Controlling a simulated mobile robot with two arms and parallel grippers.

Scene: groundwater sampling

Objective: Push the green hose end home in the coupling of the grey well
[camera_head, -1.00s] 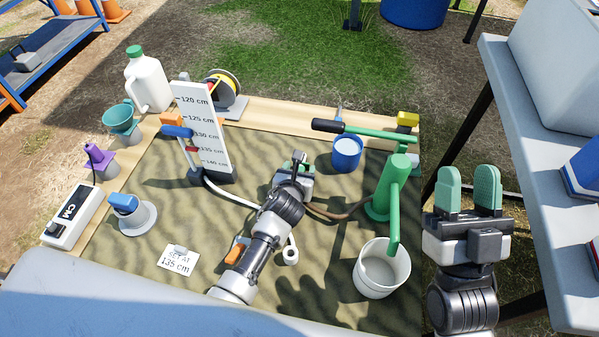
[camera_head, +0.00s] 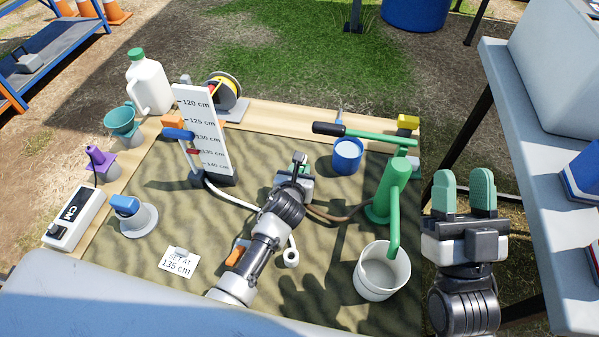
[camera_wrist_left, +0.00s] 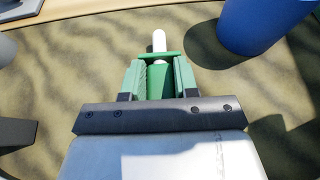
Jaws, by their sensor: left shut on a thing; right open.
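My left gripper (camera_head: 299,162) is low over the middle of the mat. In the left wrist view its green-padded fingers (camera_wrist_left: 158,78) are shut on the green hose end (camera_wrist_left: 158,82), a green piece with a flange and a white tip pointing away from the wrist. In the head view the hand mostly hides that piece. I cannot make out a grey well's coupling at the tip, nor how deep the tip sits in anything. My right gripper (camera_head: 464,188) is open and empty, right of the mat.
A blue bucket (camera_head: 347,157) stands close right of my left gripper. Further right are a green hand pump (camera_head: 393,187) and a white bucket (camera_head: 379,283). A white scale board (camera_head: 203,125) stands to the left. A grey table (camera_head: 515,120) is at the right.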

